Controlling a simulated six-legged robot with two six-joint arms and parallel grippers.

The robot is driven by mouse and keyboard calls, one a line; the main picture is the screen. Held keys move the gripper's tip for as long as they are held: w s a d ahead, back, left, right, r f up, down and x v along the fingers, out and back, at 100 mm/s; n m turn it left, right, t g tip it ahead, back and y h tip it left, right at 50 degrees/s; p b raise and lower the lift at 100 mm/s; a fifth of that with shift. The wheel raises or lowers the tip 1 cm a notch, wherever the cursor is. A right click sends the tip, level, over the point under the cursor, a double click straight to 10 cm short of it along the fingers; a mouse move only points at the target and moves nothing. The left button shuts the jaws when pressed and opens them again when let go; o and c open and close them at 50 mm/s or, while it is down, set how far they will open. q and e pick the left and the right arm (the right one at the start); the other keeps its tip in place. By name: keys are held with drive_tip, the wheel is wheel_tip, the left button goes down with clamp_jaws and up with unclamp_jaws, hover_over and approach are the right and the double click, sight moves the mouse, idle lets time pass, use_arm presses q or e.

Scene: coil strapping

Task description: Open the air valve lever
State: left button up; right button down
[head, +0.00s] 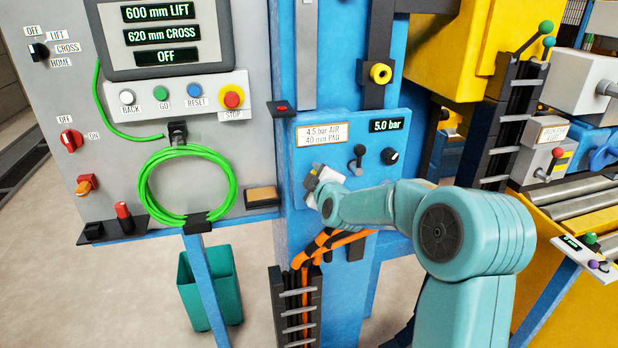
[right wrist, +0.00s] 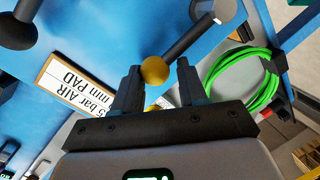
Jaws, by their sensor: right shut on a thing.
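The air valve lever (right wrist: 184,40) is a dark rod with a yellow ball knob (right wrist: 155,70) at its end, in the right wrist view. My right gripper (right wrist: 153,75) is shut on the yellow knob, with one dark finger on each side of it. In the head view my right gripper (head: 316,181) is at the lower left of the blue valve panel (head: 330,157), and it hides most of the lever there. My left gripper is not in view.
A small black toggle (head: 358,158) and a black dial (head: 389,156) sit on the panel near my right arm. A green coiled hose (head: 232,187) hangs to the left on the grey control box (head: 75,60). Orange cables (head: 335,243) run below my gripper.

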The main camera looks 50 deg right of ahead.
drive_tip(key=shift+s+f, duration=0.1)
drive_tip(key=shift+f, duration=0.6)
drive_tip(key=c, duration=0.6)
unclamp_jaws()
drive_tip(key=shift+s, duration=0.1)
drive_tip(key=shift+o, duration=0.5)
drive_tip(key=shift+d+r, duration=0.1)
drive_tip(key=shift+d, duration=0.25)
drive_tip(key=b+v, duration=0.2)
drive_tip(key=v, duration=1.4)
drive_tip(key=shift+a+r, duration=0.2)
drive_tip(key=shift+r, duration=0.15)
drive_tip(key=shift+s, duration=0.1)
